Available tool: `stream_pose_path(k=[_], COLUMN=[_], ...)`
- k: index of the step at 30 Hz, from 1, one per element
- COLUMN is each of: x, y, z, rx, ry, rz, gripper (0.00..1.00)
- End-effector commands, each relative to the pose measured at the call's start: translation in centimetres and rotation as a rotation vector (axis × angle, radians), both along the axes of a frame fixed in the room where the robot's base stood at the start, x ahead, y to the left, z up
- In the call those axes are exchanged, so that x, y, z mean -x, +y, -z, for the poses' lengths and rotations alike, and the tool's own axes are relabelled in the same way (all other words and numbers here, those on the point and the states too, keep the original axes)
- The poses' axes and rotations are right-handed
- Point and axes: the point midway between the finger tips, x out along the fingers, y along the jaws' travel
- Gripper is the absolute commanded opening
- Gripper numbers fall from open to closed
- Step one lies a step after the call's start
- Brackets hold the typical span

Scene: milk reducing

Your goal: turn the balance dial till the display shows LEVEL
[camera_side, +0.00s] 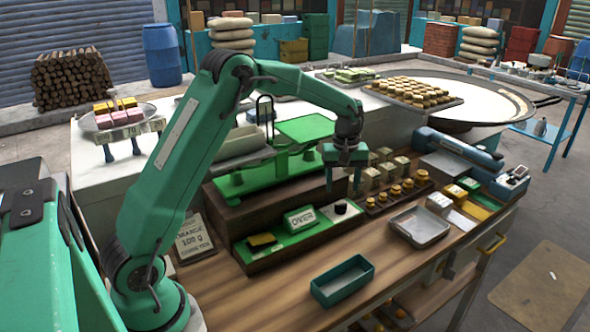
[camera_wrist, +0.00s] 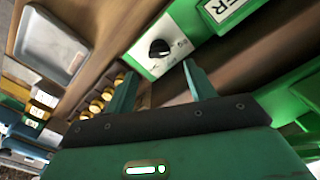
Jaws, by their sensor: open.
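The balance dial, a black round knob (camera_side: 341,208), sits on a white panel at the right end of the green control strip on the wooden bench. It also shows in the wrist view (camera_wrist: 159,48), with small marks around it. The display (camera_side: 300,219) beside it reads OVER; in the wrist view only its last letters (camera_wrist: 228,12) show. My gripper (camera_side: 343,188) points down above the dial, apart from it. In the wrist view its two spread fingers (camera_wrist: 158,72) are empty, and the dial lies beyond their tips. The green balance (camera_side: 303,130) stands behind.
Several brass weights (camera_side: 398,190) stand in a rack right of the dial. A grey metal tray (camera_side: 420,225) and an empty teal tray (camera_side: 342,280) lie in front. A yellow pad (camera_side: 262,240) is left of the display. A sign (camera_side: 194,238) stands further left.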

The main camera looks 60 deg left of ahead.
Motion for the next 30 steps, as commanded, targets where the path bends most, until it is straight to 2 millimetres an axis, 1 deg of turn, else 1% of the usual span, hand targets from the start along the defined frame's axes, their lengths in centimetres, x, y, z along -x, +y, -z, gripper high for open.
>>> stream_pose_path(k=[3,9,12,18,25,26,30], x=[0.1,0.1,0.1,0.1,0.0,0.0,0.0], y=[0.0,0.0,0.0,0.0,0.0,0.0,0.0], z=[1.7,4.0,4.9,5.7,5.7,5.7,5.7], rx=[0.001,0.000,0.000,0.000,0.000,0.000,0.000], ry=[0.005,0.004,0.001,0.001,0.000,0.000,0.000], rz=[0.000,0.000,0.000,0.001,0.000,0.000,0.000], gripper=[0.55,0.55,0.55,0.55,0.55,0.53,0.25])
